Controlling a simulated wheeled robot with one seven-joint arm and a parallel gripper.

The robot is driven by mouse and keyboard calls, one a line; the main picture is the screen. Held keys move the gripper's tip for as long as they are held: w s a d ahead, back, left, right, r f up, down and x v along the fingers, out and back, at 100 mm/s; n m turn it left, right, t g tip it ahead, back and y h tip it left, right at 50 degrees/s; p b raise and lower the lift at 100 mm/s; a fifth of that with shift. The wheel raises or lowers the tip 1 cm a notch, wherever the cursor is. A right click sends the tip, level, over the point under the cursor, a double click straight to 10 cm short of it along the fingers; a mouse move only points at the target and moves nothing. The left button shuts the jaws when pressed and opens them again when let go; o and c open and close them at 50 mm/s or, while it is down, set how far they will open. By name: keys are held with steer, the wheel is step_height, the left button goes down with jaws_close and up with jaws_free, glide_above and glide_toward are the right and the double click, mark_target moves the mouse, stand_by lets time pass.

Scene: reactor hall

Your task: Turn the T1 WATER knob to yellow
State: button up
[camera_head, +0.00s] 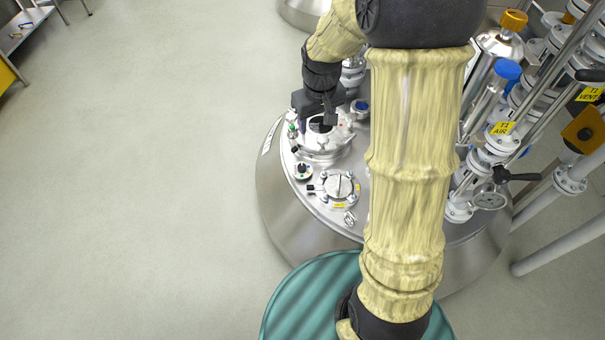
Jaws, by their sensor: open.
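I cannot make out a label reading T1 WATER, so I cannot tell which knob it is; it may be hidden behind my arm. My gripper (316,114) is open and points down over the round metal fitting (322,146) on top of the steel tank (277,206). I see nothing between its fingers. A small blue-capped part (361,106) is just right of the gripper. A blue knob (507,69) and an orange knob (513,20) stand on the pipework at the right.
A yellow T1 AIR label (501,128) and a T2 VENT label (590,94) hang on the right pipes. A flanged cover (339,187) is on the tank.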

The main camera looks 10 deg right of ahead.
steer(key=w+f+n+b, duration=0.3)
steer(key=w+f+b, duration=0.6)
steer(key=w+f, duration=0.4)
steer(key=n+g+b, duration=0.2)
steer(key=b, duration=0.7)
glide_above(302, 167)
step_height(302, 167, down, 18)
steer(key=shift+w+r, duration=0.15)
steer(key=shift+r, duration=0.05)
step_height(302, 167, down, 17)
steer(key=b, duration=0.4)
steer(key=shift+f, duration=0.2)
steer(key=c, duration=1)
